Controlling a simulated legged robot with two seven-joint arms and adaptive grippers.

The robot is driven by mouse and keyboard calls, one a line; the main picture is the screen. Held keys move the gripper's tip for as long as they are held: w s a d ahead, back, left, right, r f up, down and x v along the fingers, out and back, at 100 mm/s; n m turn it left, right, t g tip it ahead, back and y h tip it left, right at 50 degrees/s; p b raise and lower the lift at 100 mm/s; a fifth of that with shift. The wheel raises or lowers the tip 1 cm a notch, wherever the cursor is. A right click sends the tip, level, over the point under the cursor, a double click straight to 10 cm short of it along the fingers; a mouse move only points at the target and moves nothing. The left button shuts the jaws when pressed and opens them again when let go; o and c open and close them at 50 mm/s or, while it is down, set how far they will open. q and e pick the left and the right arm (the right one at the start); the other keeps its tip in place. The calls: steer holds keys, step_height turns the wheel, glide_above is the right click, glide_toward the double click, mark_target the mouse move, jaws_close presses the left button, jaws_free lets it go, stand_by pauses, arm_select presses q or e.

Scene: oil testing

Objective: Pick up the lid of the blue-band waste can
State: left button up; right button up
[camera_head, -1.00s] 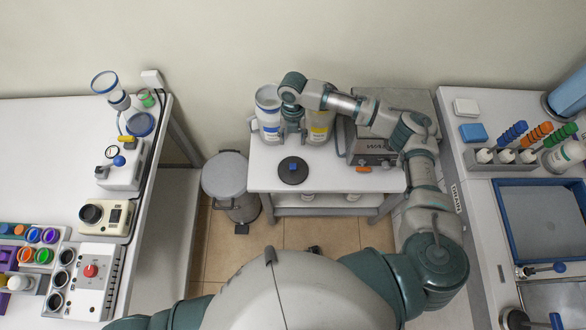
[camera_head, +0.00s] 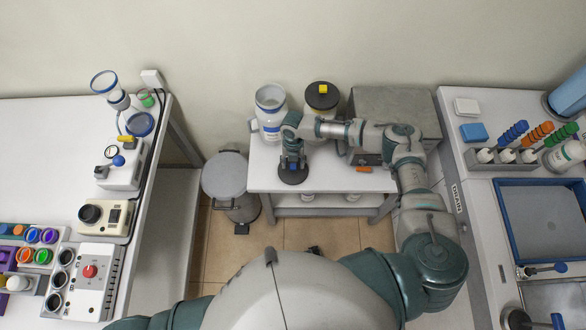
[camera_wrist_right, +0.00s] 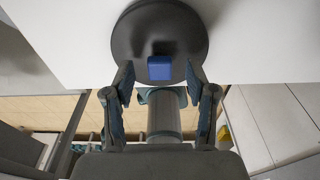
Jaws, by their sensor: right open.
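The dark round lid (camera_head: 293,176) with a blue knob lies on the small white table, partly hidden by my right gripper (camera_head: 293,158). In the right wrist view the lid (camera_wrist_right: 160,35) and its blue knob (camera_wrist_right: 160,68) show clearly. My right gripper's open fingers (camera_wrist_right: 160,88) stand on either side of the knob, with visible gaps on both sides. The blue-band waste can (camera_head: 270,110) stands uncovered behind, at the table's back left. My left gripper is out of view.
A yellow-band can (camera_head: 322,98) with a dark lid and yellow knob stands beside the blue-band can. A grey metal box (camera_head: 395,110) and an orange item (camera_head: 364,169) are to the right. A pedal bin (camera_head: 226,178) stands left of the table.

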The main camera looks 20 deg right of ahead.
step_height(320, 180, down, 2)
steer(key=shift+s+f, duration=0.1)
steer(key=shift+s, duration=0.05)
steer(key=c, duration=0.9)
jaws_close()
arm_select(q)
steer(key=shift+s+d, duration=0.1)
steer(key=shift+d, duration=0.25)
arm_select(e)
steer(key=shift+r, duration=0.2)
